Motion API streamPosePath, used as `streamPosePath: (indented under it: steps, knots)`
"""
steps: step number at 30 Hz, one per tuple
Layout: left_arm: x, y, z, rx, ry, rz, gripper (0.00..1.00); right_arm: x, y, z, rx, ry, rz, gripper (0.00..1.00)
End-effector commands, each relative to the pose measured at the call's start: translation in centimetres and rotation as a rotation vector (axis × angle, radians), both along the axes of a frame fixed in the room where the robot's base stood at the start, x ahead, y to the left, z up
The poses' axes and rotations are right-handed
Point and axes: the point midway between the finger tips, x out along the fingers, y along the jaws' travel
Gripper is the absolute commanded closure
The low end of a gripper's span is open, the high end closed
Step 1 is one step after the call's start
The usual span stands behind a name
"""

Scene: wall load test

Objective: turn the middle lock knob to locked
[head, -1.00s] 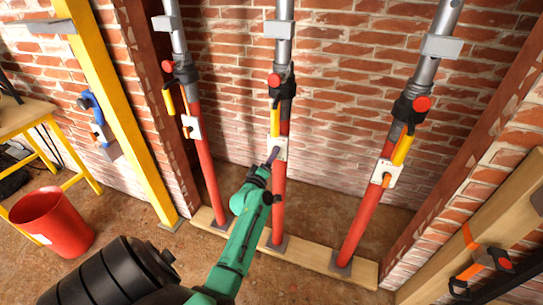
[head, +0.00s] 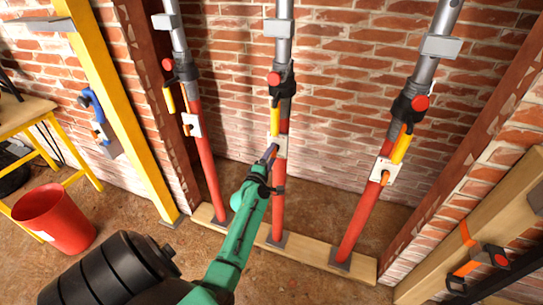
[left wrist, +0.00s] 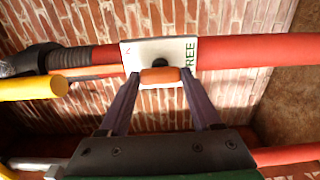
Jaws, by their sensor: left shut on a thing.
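The middle prop (head: 279,205) is a red tube with a grey upper tube and a yellow handle (head: 275,118). A white lock plate (head: 281,148) sits on it, lettered "FREE" at the right end in the left wrist view (left wrist: 190,50). The orange middle lock knob (left wrist: 160,76) is on this plate, its long side along the prop. My left gripper (head: 271,152) is at the plate and hides the knob in the head view. In the left wrist view its fingers (left wrist: 160,84) are shut on the knob. My right gripper is not in view.
Similar props stand left (head: 205,165) and right (head: 362,215), each with its own lock plate. Their feet rest on a wooden plank (head: 310,254). A yellow post (head: 120,110), red bucket (head: 55,218) and yellow-legged table (head: 25,118) are at left. A brick wall is behind.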

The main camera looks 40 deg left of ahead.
Motion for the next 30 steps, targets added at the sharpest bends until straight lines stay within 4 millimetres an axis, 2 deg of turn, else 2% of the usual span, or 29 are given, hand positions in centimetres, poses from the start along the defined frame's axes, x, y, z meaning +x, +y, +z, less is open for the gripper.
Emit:
streamPosePath:
  steps: [6,7,9,18,22,26,30]
  knots:
    - [0.0,0.0,-0.1,-0.005,-0.001,0.000,0.91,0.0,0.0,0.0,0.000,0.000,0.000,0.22]
    - [0.0,0.0,-0.1,-0.005,-0.001,0.000,0.31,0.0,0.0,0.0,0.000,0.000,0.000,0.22]
    - [0.0,0.0,-0.1,-0.004,0.000,0.000,0.05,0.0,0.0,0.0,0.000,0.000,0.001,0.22]
    - [0.0,0.0,0.0,-0.002,-0.001,0.000,0.05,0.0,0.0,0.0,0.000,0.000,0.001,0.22]
    - [-0.9,-0.4,-0.1,-0.003,0.001,-0.001,0.05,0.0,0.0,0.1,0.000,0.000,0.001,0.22]
    - [-3.5,-1.2,-0.1,-0.003,0.002,0.000,0.05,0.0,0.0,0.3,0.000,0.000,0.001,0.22]
    - [-7.5,-2.6,-0.3,-0.004,0.004,0.000,0.05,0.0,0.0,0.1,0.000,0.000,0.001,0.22]
